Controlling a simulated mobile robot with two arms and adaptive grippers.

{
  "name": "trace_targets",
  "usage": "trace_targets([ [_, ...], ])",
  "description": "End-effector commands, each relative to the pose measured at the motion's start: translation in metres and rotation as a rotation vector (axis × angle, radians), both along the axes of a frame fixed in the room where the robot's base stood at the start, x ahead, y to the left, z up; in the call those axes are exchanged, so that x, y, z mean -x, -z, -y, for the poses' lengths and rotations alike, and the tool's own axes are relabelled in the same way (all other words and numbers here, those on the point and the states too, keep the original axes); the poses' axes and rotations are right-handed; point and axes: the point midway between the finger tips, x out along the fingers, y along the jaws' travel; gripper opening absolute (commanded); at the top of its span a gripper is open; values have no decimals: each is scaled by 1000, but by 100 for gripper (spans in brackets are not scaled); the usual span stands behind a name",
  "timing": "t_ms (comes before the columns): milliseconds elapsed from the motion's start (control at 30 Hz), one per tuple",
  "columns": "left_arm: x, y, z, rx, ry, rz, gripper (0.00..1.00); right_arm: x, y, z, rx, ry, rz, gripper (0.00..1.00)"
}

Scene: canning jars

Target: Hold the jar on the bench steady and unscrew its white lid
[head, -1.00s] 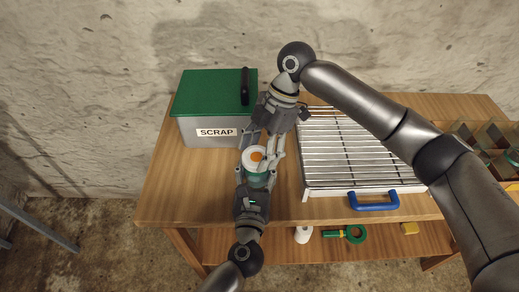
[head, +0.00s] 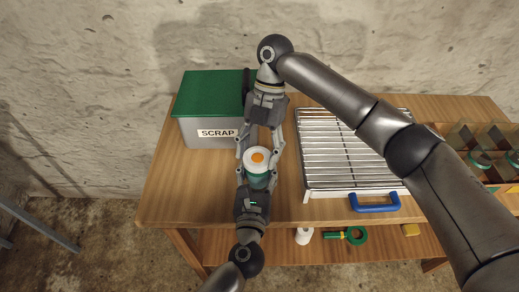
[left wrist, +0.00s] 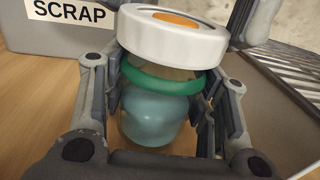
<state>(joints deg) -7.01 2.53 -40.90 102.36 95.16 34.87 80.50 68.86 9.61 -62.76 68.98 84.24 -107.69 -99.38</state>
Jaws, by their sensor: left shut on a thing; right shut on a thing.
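The jar stands upright near the front of the bench (head: 162,190), with a green band and blue-green contents (left wrist: 155,118). Its white lid (head: 257,155) has an orange spot on top and also shows in the left wrist view (left wrist: 172,42). My left gripper (head: 257,183) comes from the front and is shut on the jar's body, one finger on each side. My right gripper (head: 261,152) comes from the back and is shut on the lid. The lid sits over the jar's mouth; I cannot tell how loose it is.
A grey scrap bin (head: 205,137) with a green top stands behind on the left. A wire rack (head: 345,150) with a blue handle (head: 374,202) is close on the right. A divided crate (head: 465,140) is at the far right. Bare bench lies left of the jar.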

Motion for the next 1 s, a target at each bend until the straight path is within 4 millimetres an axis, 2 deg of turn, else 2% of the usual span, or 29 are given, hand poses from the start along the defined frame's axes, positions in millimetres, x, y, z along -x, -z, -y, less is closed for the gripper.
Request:
trace_targets([
  [367,0,0,0,0,0,1,25,0,2,0,3,-36,0,31],
  [700,0,0,0,0,0,1,25,-1,2,-3,4,-369,-1,31],
  [1000,0,0,0,0,0,1,25,-1,3,-2,3,-419,-1,31],
])
